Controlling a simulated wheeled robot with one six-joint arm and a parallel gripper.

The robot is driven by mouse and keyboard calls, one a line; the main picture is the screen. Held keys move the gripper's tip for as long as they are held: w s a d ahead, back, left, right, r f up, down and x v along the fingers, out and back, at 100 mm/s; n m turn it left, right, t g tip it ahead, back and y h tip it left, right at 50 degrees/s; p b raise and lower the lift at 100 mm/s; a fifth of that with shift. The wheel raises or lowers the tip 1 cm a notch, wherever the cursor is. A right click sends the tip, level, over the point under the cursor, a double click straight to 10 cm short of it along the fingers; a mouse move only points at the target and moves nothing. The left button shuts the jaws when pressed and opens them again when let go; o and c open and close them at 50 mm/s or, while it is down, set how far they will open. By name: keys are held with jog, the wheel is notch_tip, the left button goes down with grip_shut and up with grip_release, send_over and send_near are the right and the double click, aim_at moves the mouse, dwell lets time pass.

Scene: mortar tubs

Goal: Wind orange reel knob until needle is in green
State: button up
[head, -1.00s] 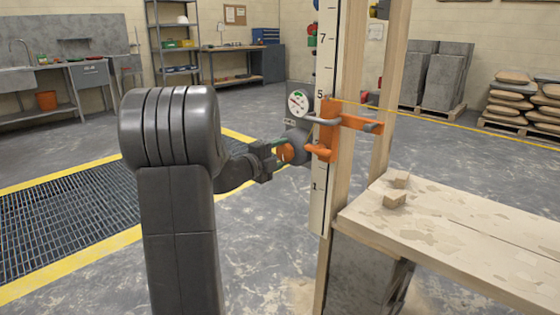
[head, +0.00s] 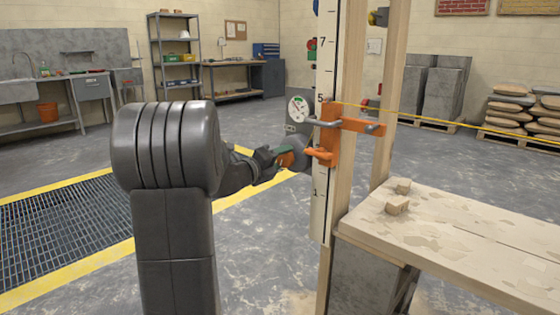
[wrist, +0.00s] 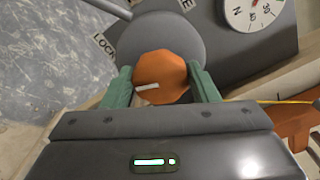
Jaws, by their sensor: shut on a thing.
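The orange reel knob (wrist: 162,75) sits on a grey round reel and has a white mark on its face. It also shows small in the head view (head: 285,159). My gripper (wrist: 162,84) is shut on the knob, one green finger pressed to each side. The white mark runs nearly level, pointing left of the knob's middle. The round white dial (head: 299,109) is above the reel in the head view. Only the lower part of the dial (wrist: 255,12) shows in the wrist view. The needle's exact position against the green is too small to tell.
An orange clamp (head: 329,135) holds the reel to an upright post with a numbered staff (head: 325,70). A yellow line (head: 480,127) stretches right from it. A bench (head: 450,230) with small wooden blocks stands at the right. Floor around my arm is open.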

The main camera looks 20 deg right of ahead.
jog(key=shift+f, duration=0.1)
jog(key=o, duration=1)
jog(key=p+v, duration=0.3)
jog(key=v, duration=1.1)
